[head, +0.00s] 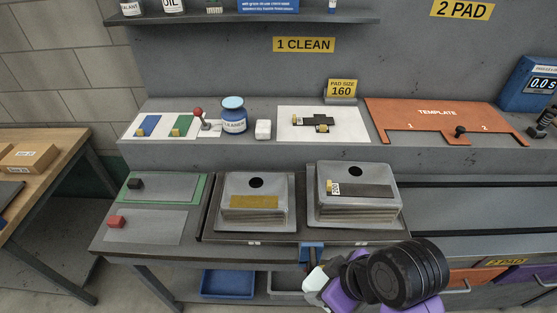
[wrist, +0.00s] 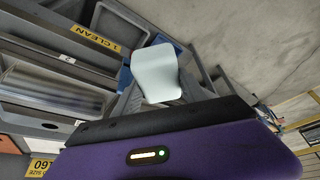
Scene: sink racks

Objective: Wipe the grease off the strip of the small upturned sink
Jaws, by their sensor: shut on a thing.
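Two upturned grey sinks sit side by side on the dark rack. The left, slightly smaller sink (head: 256,183) has a yellow-brown, greasy-looking strip (head: 254,201) on its front part. The right sink (head: 357,178) has a dark strip (head: 367,191) with a white tag and a small yellow piece at its left end. My gripper (head: 322,284) is low, in front of the bench edge and right of the left sink. It is shut on a pale wipe (wrist: 158,72), seen in the wrist view.
A blue cleaner jar (head: 234,115) and a white block (head: 263,129) stand on the ledge behind the sinks. A blue fitting (head: 312,252) is at the bench front near my gripper. A blue bin (head: 228,283) sits below. Grey and green mats (head: 145,228) lie left.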

